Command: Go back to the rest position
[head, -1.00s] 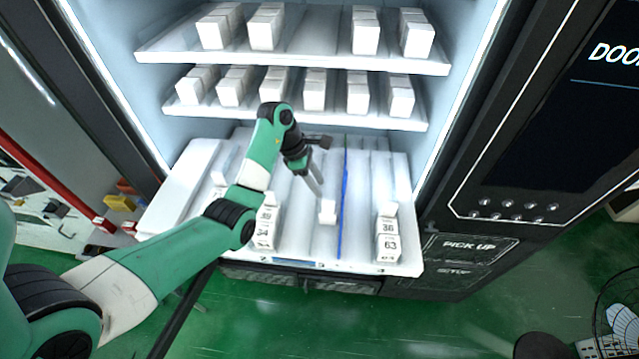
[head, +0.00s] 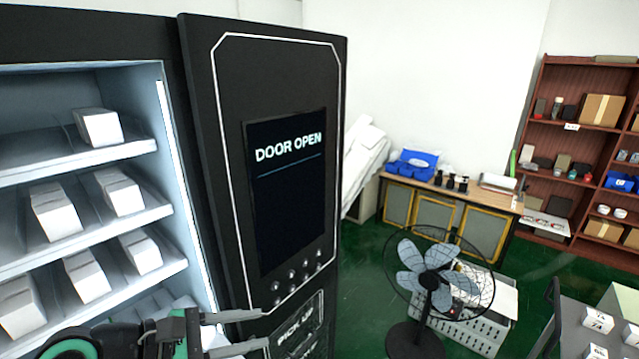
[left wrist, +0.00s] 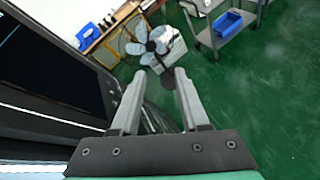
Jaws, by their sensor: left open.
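My left gripper (head: 262,329) shows at the bottom of the head view, in front of the open vending machine (head: 195,120). Its two fingers point to the right, apart, with nothing between them. In the left wrist view, the left gripper (left wrist: 159,76) is also open and empty. Its fingers point out towards the room, past the machine's dark front panel. Most of the left arm is out of the picture. My right gripper is in neither view.
White boxes (head: 98,127) stand on the machine's shelves at left. A fan (head: 430,275) stands on the green floor by a white crate (head: 490,335). A grey cart (head: 570,340) with small white boxes is at lower right. A wooden shelf (head: 537,130) stands at the back.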

